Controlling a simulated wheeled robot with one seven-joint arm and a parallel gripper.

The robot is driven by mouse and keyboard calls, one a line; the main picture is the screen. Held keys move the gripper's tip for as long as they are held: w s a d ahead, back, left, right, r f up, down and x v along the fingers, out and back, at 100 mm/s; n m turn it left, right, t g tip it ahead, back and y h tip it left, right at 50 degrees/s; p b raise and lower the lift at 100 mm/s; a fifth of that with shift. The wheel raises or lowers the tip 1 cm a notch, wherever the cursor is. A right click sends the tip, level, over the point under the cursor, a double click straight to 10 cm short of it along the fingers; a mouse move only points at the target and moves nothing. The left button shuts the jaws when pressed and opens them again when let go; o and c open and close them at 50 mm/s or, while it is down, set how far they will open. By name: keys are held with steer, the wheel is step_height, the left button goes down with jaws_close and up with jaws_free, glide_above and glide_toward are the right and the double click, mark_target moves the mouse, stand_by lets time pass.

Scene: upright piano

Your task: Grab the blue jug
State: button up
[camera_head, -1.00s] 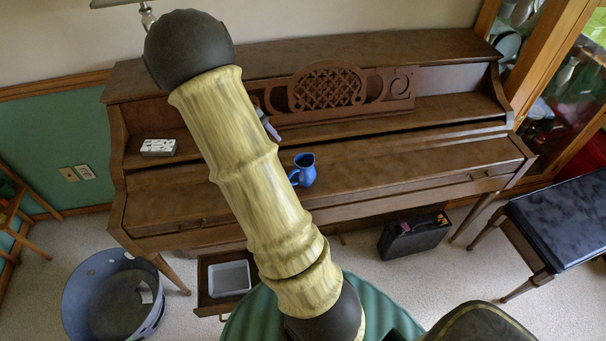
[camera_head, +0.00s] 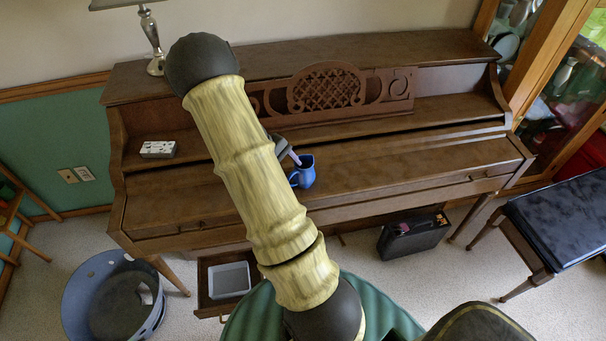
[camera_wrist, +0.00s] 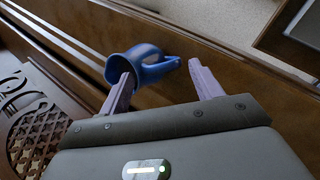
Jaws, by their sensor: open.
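The blue jug (camera_head: 306,171) stands on the piano's closed lid, right of my arm in the head view. In the wrist view the jug (camera_wrist: 140,66) lies just beyond my fingers, with its mouth by the left fingertip and its handle toward the right finger. My gripper (camera_wrist: 161,70) is open with nothing between its fingers. The left finger overlaps the jug's rim in the picture; I cannot tell whether they touch. In the head view my gripper (camera_head: 294,157) is mostly hidden behind my arm, with one pale finger showing at the jug.
The upright piano (camera_head: 430,158) has a carved music rest (camera_head: 327,88) behind the jug. A small patterned box (camera_head: 158,149) sits at left, and a lamp (camera_head: 153,45) stands on top. A black case (camera_head: 413,235) is below, and a bench (camera_head: 565,225) is at right. The lid right of the jug is clear.

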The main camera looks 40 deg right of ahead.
mark_target(295, 178)
steer(key=x, duration=0.5)
steer(key=shift+s+d+f, duration=0.15)
steer(key=shift+f, duration=0.15)
steer(key=shift+c, duration=0.3)
steer(key=c, duration=1.1)
steer(key=shift+r, duration=0.25)
steer(key=shift+c, duration=0.2)
steer(key=shift+r, duration=4.8)
